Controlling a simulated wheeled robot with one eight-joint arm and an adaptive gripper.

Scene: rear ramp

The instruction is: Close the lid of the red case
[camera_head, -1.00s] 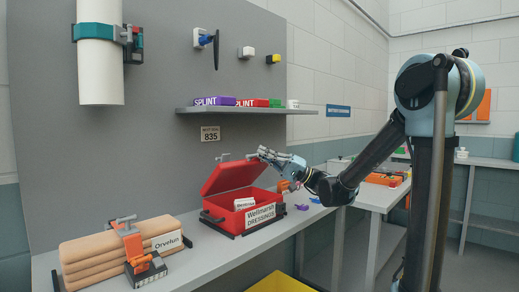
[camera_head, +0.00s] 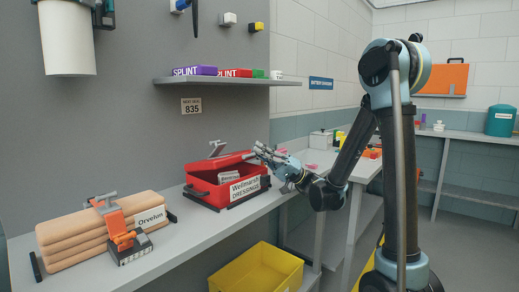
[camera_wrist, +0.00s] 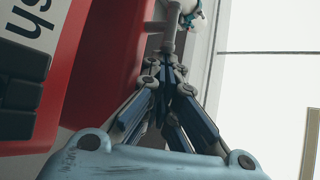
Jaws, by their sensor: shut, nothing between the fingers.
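The red case (camera_head: 206,198) sits on the grey counter, with its labelled front facing right and toward me. Its red lid (camera_head: 203,170) is partly open, tilted over the back, and a white package (camera_head: 229,176) shows inside. A grey latch (camera_head: 217,148) stands up at the lid's edge. My gripper (camera_head: 256,151) is shut and empty at the lid's right end; I cannot tell whether it touches. In the wrist view the gripper (camera_wrist: 181,28) points up the picture, beside the red case (camera_wrist: 105,75) on the left.
A strapped tan stack (camera_head: 85,232) lies on the counter at left. A yellow bin (camera_head: 258,270) stands below the counter's front edge. A shelf (camera_head: 215,81) with splint boxes hangs above the case. The counter between stack and case is clear.

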